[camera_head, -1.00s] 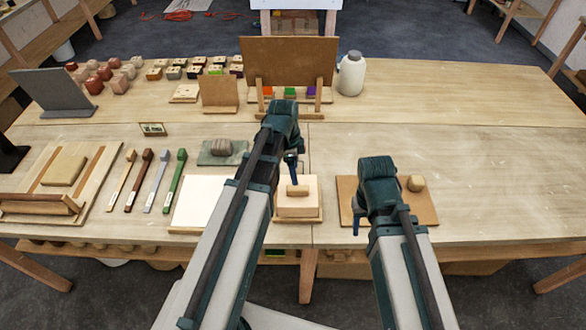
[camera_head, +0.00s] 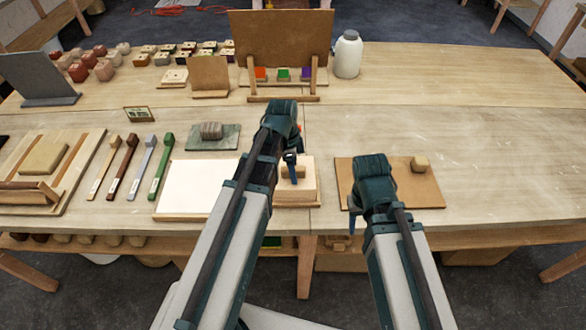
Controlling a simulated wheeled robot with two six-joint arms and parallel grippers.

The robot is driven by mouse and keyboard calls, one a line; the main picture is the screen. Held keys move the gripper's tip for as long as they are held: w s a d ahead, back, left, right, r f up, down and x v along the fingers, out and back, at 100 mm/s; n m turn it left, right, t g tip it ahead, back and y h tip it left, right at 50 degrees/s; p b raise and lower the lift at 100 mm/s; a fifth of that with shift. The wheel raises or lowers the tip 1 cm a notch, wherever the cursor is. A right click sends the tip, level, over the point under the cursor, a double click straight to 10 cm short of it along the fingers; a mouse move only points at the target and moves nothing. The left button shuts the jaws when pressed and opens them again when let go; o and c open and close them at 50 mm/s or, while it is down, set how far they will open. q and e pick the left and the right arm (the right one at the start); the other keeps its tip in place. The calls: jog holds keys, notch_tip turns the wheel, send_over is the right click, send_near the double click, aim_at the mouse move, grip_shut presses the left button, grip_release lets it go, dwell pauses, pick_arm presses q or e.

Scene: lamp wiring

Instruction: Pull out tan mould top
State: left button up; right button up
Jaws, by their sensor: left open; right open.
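A pale tan block, the mould (camera_head: 306,190), sits on a thin wooden base at the table's front middle. A small tan handle bar (camera_head: 299,173) shows on its top. My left gripper (camera_head: 290,173) is open and points down over the handle, overlapping it in the picture. I cannot tell whether the fingers straddle or touch the handle. The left arm hides the mould's left side. My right gripper (camera_head: 353,218) is open and empty near the left front edge of a brown board (camera_head: 415,190), and is partly hidden by its own wrist.
A tan knob-like piece (camera_head: 420,163) rests on the brown board. A white sheet (camera_head: 195,185) and several coloured-handled tools (camera_head: 160,173) lie left. A wooden stand (camera_head: 282,50) and a white jar (camera_head: 347,55) are at the back. The table's right side is clear.

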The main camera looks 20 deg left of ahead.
pick_arm(q)
grip_shut()
dwell(1.2)
dwell(0.4)
jog(key=shift+r+p, duration=0.85)
dwell(0.5)
jog(key=shift+r+p, duration=2.9)
